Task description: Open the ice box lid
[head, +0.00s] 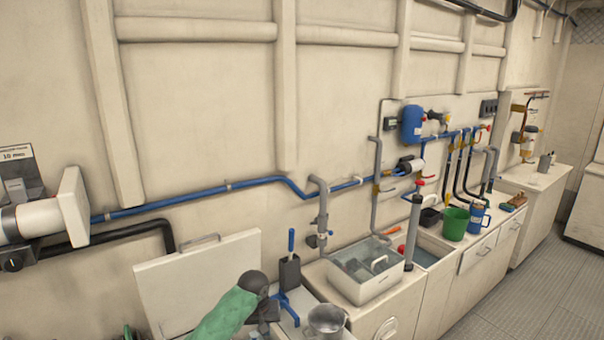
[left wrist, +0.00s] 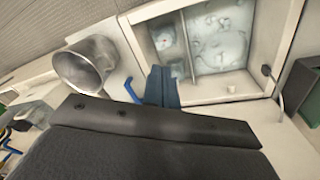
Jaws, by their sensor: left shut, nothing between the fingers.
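The ice box lid (head: 200,285) is a pale panel with a bar handle on its top edge. In the head view it stands raised, leaning back near the wall. In the left wrist view the ice box (left wrist: 284,50) is open, with pale ice and a divider inside. My left gripper (head: 266,312) is just right of the lid in the head view and does not hold it. In the left wrist view its dark fingers (left wrist: 162,86) are shut and empty, by the box's near rim. My arm hides the lid's lower right part. My right gripper is not in view.
A metal pot (head: 327,320) stands on the counter right of my left gripper. A dark holder with a blue-handled tool (head: 291,240) stands behind it. A sink basin (head: 365,290) and a green bucket (head: 454,223) are further right. Blue pipes run along the wall.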

